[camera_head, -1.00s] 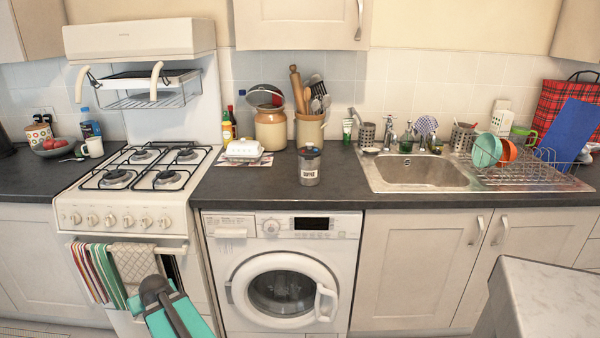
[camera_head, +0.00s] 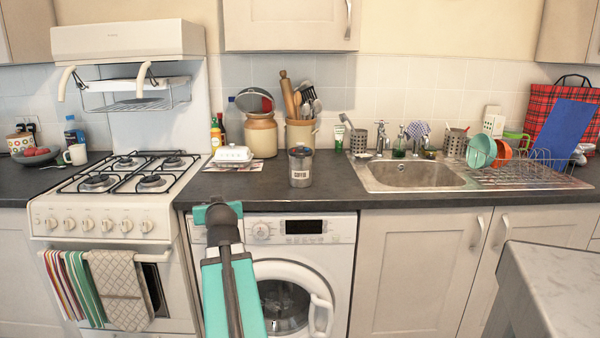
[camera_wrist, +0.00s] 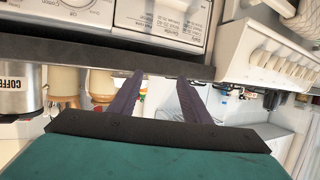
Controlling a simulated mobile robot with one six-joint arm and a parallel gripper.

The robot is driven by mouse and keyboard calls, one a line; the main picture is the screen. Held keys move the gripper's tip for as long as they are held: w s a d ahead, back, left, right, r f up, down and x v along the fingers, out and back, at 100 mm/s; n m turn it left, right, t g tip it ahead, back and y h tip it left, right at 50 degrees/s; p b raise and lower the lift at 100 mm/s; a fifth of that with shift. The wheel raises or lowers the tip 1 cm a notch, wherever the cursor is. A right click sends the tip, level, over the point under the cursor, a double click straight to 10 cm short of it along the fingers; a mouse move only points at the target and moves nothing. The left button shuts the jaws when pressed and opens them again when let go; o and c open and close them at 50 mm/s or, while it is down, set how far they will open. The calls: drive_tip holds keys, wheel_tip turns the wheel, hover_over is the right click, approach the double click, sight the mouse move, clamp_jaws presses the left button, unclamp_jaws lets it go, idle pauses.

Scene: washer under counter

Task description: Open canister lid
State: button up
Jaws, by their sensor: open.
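The coffee canister (camera_head: 300,172), a grey metal cylinder labelled COFFEE, stands upright near the front edge of the counter. Its darker lid (camera_head: 300,151) is on top; fine detail is too small to tell. In the wrist view, which is upside down, part of the canister (camera_wrist: 14,95) shows at the left edge. My gripper (camera_head: 216,212) is in front of the counter edge, left of the canister and apart from it. In the wrist view, my gripper's two dark fingers (camera_wrist: 163,82) are spread with nothing between them.
The washer (camera_head: 285,229) is below the counter, and the stove (camera_head: 105,215) is to the left. Behind the canister stand a utensil pot (camera_head: 299,134) and a brown-and-cream jar (camera_head: 261,140). A white butter dish (camera_head: 233,153) is left. The sink (camera_head: 410,175) is right.

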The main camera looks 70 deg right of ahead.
drive_tip(key=s+d+r+m+g+h+b, duration=0.1)
drive_tip(key=s+d+r+h+b, duration=0.1)
drive_tip(key=s, duration=0.6)
drive_tip(key=s+d+r+m+g+h+b, duration=0.1)
drive_tip(key=s+d+r+h+b, duration=0.1)
drive_tip(key=s, duration=0.7)
drive_tip(key=s+d+r+m+g+h+b, duration=0.1)
drive_tip(key=s+d+r+m+h+b, duration=0.1)
drive_tip(key=s+r+b, duration=0.3)
drive_tip(key=s+d+r, duration=0.1)
drive_tip(key=s+r, duration=0.1)
drive_tip(key=s, duration=0.1)
drive_tip(key=shift+s+d, duration=0.15)
drive_tip(key=shift+d, duration=0.25)
drive_tip(key=shift+d+r+p, duration=0.2)
drive_tip(key=shift+d+p, duration=0.05)
drive_tip(key=shift+p, duration=0.15)
drive_tip(key=p+x, duration=0.5)
drive_tip(key=p, duration=0.2)
drive_tip(key=shift+d+p, duration=0.15)
drive_tip(key=shift+p, duration=0.15)
drive_tip(key=p+x, duration=0.1)
drive_tip(key=p, duration=0.4)
drive_tip(key=shift+w+d+p, duration=0.25)
drive_tip(key=shift+w+p, duration=0.05)
drive_tip(key=shift+p, duration=0.1)
drive_tip(key=d+p, duration=0.1)
drive_tip(key=p, duration=0.6)
